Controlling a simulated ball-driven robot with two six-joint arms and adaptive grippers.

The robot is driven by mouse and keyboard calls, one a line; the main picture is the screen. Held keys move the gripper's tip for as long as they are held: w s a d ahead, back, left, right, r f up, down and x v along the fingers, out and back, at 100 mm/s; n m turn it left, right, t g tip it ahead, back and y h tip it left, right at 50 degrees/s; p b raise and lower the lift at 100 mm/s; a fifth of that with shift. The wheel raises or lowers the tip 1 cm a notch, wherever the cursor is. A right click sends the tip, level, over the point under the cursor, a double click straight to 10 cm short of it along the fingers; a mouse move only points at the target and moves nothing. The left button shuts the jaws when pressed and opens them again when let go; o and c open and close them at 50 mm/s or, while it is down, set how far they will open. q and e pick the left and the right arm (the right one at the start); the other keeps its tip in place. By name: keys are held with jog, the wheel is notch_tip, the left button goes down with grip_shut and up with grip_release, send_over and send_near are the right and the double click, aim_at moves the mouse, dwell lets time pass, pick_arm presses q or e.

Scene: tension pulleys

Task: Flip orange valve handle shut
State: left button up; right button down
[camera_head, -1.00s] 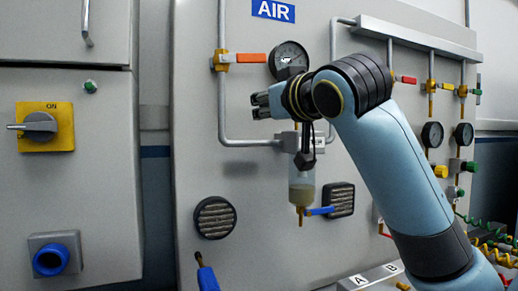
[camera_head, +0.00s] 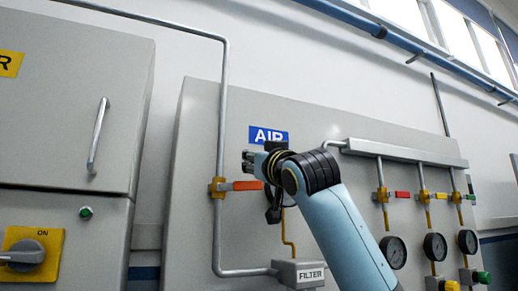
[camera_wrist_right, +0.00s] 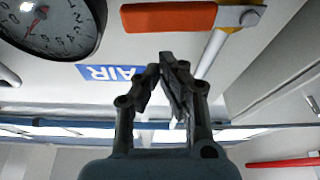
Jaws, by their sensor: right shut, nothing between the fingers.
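The orange valve handle (camera_head: 247,185) points sideways to the right from its brass valve (camera_head: 217,187) on the vertical pipe (camera_head: 221,120), square to the pipe. My right gripper (camera_head: 248,161) is shut and empty, just above the handle in the head view, near the AIR sign (camera_head: 268,136). In the right wrist view, which is upside down, the handle (camera_wrist_right: 168,17) lies at the top. The closed fingertips (camera_wrist_right: 172,60) are a short way from it, with a visible gap. My left gripper is out of view.
A pressure gauge (camera_wrist_right: 45,25) is close to the handle, partly hidden behind my arm in the head view. A manifold (camera_head: 405,152) with red (camera_head: 403,195) and other small valve handles is at the right. A grey cabinet (camera_head: 70,110) stands at the left.

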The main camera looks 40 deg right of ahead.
aim_at(240, 186)
notch_tip(240, 186, down, 2)
jog(key=shift+s+d+f, duration=0.1)
jog(key=shift+s, duration=0.05)
dwell(0.3)
jog(key=shift+s+d+f+b, duration=0.1)
jog(key=shift+d+f+b, duration=0.1)
jog(key=shift+f+b, duration=0.5)
jog(key=shift+f, duration=0.25)
